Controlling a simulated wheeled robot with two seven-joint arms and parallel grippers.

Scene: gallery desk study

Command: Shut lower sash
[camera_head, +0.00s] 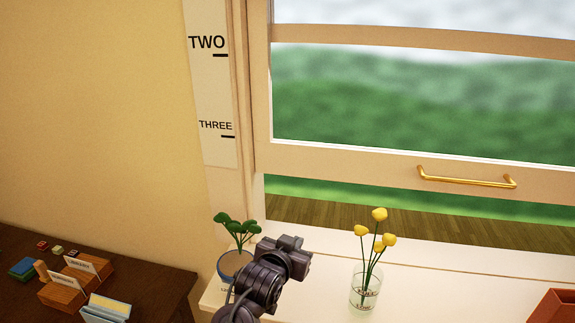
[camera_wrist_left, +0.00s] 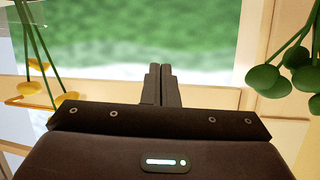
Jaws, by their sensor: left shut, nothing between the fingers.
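The lower sash (camera_head: 345,167) is a cream window frame with a brass handle (camera_head: 466,180) on its bottom rail. It stands raised, with an open gap between this rail and the sill (camera_head: 318,285). The handle also shows at the left of the left wrist view (camera_wrist_left: 28,98). My left gripper (camera_head: 297,248) is shut and empty, above the sill, left of and below the handle and apart from it in the picture. Its closed fingers show in the left wrist view (camera_wrist_left: 161,70). My right gripper is in neither view.
A potted plant (camera_head: 236,262) stands close by my left gripper, partly behind my arm. A glass vase (camera_head: 365,288) with yellow flowers stands on the sill below the handle. A dark desk (camera_head: 150,280) with boxes is at left; a red object (camera_head: 553,307) is at right.

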